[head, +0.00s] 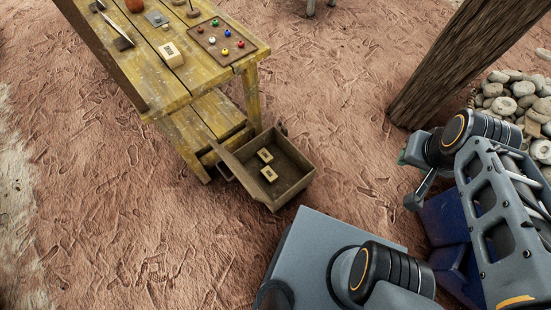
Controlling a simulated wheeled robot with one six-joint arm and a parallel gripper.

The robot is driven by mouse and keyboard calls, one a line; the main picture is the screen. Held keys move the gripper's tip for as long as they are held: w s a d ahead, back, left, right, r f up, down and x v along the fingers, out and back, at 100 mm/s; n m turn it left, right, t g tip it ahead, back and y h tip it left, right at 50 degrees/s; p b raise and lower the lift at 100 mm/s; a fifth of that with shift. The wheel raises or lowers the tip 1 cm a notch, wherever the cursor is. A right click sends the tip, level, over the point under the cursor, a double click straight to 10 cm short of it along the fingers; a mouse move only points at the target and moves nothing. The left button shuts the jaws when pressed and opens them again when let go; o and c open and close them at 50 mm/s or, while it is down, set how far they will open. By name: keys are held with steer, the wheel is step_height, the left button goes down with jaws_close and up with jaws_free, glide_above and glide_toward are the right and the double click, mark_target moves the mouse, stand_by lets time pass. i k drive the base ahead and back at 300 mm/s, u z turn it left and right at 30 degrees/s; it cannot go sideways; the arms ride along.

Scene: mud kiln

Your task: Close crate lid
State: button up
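The crate (292,184) is a wooden box on the ground beside the table's near right leg. Its top is open, and two small pale blocks (267,173) lie inside. A wooden panel (238,173) stands along its left side; it looks like the lid swung open, but I cannot tell it surely from the crate's wall. My gripper (414,196) is at the right, apart from the crate, with open ground between them. Only a grey finger-like part of it shows clearly, so its opening cannot be judged.
A yellow wooden table (190,85) with a lower shelf stands behind and left of the crate. It bears a tray (232,57) of coloured balls and a pale block (171,54). A thick post (450,65) and a stone pile (515,95) are at right.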

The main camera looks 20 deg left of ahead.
mark_target(247, 181)
steer(key=z, duration=0.5)
steer(key=k, duration=1.15)
steer(key=u, duration=1.6)
steer(key=i, duration=0.5)
steer(key=k, duration=0.35)
steer(key=u, duration=1.45)
steer(key=i, duration=0.7)
steer(key=u, duration=0.2)
